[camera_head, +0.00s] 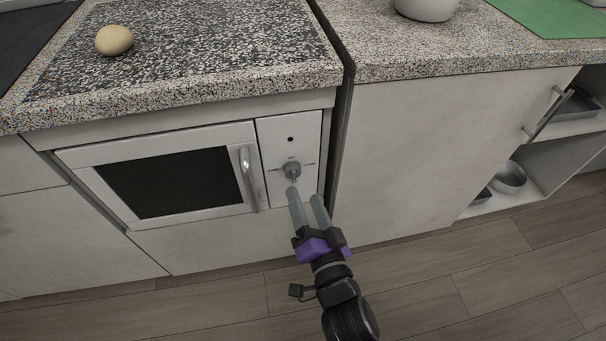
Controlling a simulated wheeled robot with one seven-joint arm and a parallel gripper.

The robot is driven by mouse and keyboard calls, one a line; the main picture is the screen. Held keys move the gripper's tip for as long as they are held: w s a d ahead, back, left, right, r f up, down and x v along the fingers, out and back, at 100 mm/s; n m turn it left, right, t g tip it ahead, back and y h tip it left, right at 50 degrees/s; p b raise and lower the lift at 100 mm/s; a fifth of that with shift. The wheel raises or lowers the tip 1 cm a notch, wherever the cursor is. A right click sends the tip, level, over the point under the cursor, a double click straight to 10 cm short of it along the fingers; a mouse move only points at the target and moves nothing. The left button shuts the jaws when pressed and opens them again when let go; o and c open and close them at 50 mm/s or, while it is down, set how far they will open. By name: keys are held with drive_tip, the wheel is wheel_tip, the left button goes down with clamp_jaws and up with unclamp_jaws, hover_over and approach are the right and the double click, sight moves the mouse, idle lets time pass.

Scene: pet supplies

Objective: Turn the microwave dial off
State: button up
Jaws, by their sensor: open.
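The microwave (180,177) is built into the cabinet below the counter. It has a dark window and a vertical grey handle (248,178) at the right of its door. The door looks shut. The dial (291,170) is a small grey knob on the white panel right of the door, with small markings around it that are too small to read. My gripper (305,191) points up at the panel, its two grey fingers parted and empty. The fingertips are just below the dial in the picture; I cannot tell whether the left one touches it.
A round beige object (114,40) lies on the speckled counter (290,80) above the microwave. A white bowl (427,8) and a green mat (550,15) are on the right counter. Open shelves at right hold a metal bowl (510,177). The wooden floor (460,270) in front is clear.

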sight(296, 178)
drive_tip(key=x, duration=0.6)
drive_tip(key=shift+w+a, duration=0.3)
drive_tip(key=shift+w, duration=0.05)
clamp_jaws()
